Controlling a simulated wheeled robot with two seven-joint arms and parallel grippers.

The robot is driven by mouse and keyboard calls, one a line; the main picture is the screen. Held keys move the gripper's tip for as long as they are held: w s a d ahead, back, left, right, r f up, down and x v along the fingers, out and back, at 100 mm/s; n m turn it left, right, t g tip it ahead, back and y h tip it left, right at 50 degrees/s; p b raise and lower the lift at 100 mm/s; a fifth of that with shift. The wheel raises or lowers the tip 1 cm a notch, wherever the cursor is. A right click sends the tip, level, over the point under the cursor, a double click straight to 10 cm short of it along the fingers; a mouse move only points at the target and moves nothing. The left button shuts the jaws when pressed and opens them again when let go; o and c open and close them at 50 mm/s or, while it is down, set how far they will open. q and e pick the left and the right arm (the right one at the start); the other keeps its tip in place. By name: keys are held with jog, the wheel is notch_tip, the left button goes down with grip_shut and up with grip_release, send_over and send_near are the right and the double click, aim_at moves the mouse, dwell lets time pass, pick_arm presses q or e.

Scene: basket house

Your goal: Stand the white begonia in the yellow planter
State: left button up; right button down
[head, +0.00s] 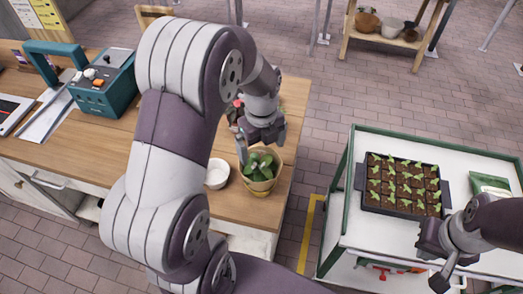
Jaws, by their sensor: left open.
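A yellowish planter (262,187) stands near the right end of the wooden table. A plant with broad green leaves (258,164) shows at its mouth; I cannot tell how deep it sits. My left gripper (262,146) points down just above and behind these leaves, with its fingers apart. I see no white blossom, so I cannot tell whether this plant is the white begonia. A plant with a reddish flower (237,106) is partly hidden behind my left arm. My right gripper (435,258) is at the white cart's front edge, and its finger opening is unclear.
A small white bowl (217,174) sits left of the planter on the wooden table (110,145). A teal machine (103,85) stands at the table's left. The white cart (350,232) holds a seedling tray (402,185) and a green packet (490,184). Paved floor separates table and cart.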

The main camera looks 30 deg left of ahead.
pick_arm(q)
jog(key=s+d+n, duration=0.2)
jog(key=s+n, duration=0.2)
jog(key=n, duration=0.8)
jog(key=s+d+n+t+b, duration=0.1)
jog(key=s+d+n, duration=0.2)
jog(key=n, duration=0.9)
jog(key=shift+s+r, duration=0.2)
jog(key=shift+s, duration=0.7)
